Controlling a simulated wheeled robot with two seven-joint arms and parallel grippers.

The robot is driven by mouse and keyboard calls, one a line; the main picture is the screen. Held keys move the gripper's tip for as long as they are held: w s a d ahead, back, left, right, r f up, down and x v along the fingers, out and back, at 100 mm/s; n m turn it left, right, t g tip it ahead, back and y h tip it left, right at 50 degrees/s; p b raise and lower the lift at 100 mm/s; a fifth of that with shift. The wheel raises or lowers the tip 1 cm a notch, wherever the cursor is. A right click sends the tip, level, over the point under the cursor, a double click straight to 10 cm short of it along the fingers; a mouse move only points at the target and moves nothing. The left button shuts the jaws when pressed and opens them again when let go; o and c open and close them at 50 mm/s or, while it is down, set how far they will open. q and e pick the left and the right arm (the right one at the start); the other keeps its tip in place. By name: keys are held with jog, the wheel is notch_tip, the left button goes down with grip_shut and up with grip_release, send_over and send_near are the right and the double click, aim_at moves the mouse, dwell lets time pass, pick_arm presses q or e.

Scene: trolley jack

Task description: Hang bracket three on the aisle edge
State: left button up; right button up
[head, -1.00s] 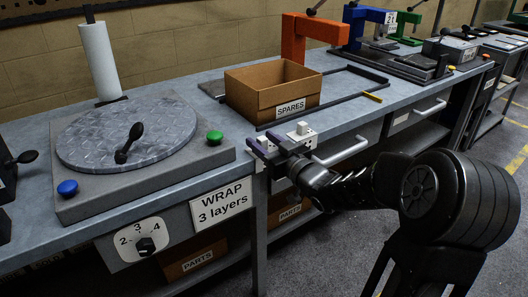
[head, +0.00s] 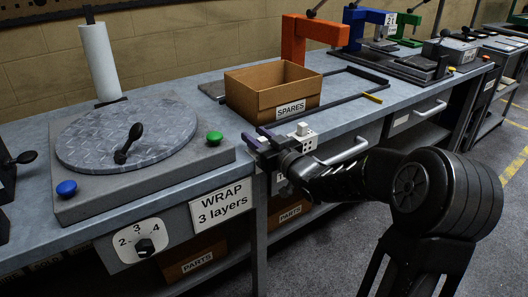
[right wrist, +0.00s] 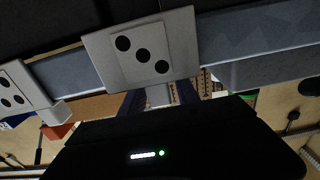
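Bracket three is a light grey plate (right wrist: 140,55) with three black dots in a diagonal row, large in the right wrist view. It lies against the grey bench edge, and its pale tab (right wrist: 159,95) shows between my dark fingers. My right gripper (head: 257,138) is at the bench's front edge, with its fingers on both sides of the tab. Whether they press on it is unclear. A second dotted bracket (head: 305,135) sits on the edge just right of my gripper; it also shows at the left of the right wrist view (right wrist: 14,88). My left gripper is out of view.
A cardboard SPARES box (head: 272,92) stands on the bench behind my gripper. A turntable (head: 127,134) with a black handle is to the left. A bench handle (head: 343,151) sticks out to the right. The aisle floor in front is clear.

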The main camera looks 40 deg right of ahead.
grip_shut()
jog(key=shift+r, duration=0.1)
dwell(0.4)
notch_tip(320, 180, up, 10)
jog(key=p, duration=0.3)
dwell(0.6)
